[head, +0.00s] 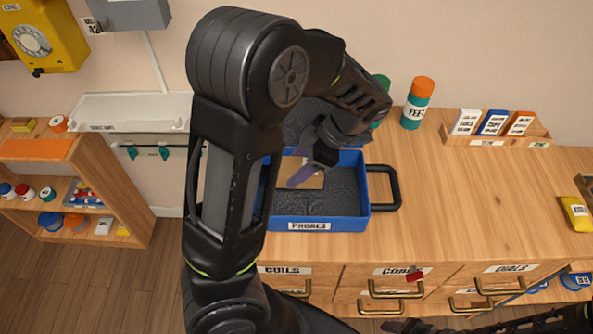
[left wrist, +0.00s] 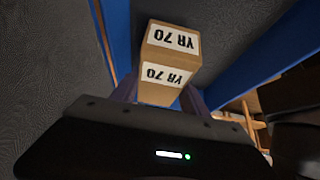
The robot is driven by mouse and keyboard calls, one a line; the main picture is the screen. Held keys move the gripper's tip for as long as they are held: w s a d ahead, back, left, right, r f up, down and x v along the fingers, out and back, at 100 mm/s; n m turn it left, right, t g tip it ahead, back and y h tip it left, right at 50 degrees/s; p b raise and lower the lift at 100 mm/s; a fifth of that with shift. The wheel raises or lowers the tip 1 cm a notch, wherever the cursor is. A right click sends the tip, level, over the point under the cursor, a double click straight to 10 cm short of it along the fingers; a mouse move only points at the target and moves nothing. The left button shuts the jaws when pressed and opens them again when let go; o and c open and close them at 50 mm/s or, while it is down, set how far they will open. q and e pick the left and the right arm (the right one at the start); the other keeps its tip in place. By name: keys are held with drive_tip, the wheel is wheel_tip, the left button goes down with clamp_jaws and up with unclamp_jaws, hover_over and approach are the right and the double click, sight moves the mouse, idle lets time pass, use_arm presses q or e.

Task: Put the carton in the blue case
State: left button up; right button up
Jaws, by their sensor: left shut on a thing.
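The blue case (head: 317,223), labelled "PHORLS", stands open on the wooden counter with its lid tilted up behind it. My left gripper (head: 304,174) reaches down into it from above and is shut on the tan carton (head: 314,182). The carton shows partly behind the fingers, over the case's dark lining. In the left wrist view the carton (left wrist: 168,60) sits between the two fingers, with "YR 70" labels upside down and blue case walls on both sides. I cannot tell whether it touches the floor. My right gripper (head: 398,325) shows only partly at the bottom edge.
The case's black handle (head: 398,188) sticks out to the right. Behind it stands an orange-capped teal bottle (head: 417,104). A wooden rack (head: 495,141) of small boxes is at the back right, and a yellow packet (head: 577,212) at the right edge. The counter's middle right is clear.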

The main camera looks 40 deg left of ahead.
use_arm(q)
wheel_tip(320, 180, down, 2)
drive_tip(key=shift+f, duration=0.1)
drive_tip(key=o, duration=1.6)
drive_tip(key=v, duration=0.8)
drive_tip(key=shift+w+d+r, duration=0.15)
drive_tip(key=shift+r, duration=0.2)
drive_tip(key=p+v, duration=0.2)
drive_tip(key=shift+r, duration=0.4)
drive_tip(key=shift+w+d+r+p, duration=0.15)
drive_tip(key=shift+d+r+p, duration=0.1)
drive_tip(key=shift+d+p, duration=0.05)
